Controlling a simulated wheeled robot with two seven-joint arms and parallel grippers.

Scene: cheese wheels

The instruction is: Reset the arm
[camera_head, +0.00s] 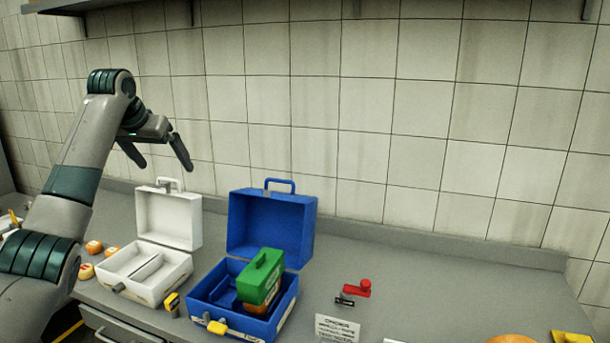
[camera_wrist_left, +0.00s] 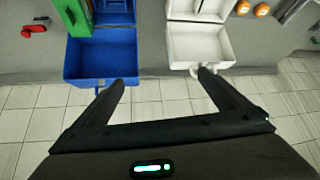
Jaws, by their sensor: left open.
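My left arm comes in from the left in the head view. Its gripper (camera_head: 157,160) is open and empty, raised well above the counter, over the white case. In the left wrist view the open gripper (camera_wrist_left: 160,85) shows two spread fingers with nothing between them. My right gripper is not in view.
The open white case (camera_head: 168,218) and open blue case (camera_head: 268,225) stand on the grey counter (camera_head: 420,290). A green box (camera_head: 262,275) sits in the blue case. A red-handled object (camera_head: 357,289), a sign (camera_head: 337,329) and several small orange-and-cream pieces (camera_head: 93,247) lie nearby.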

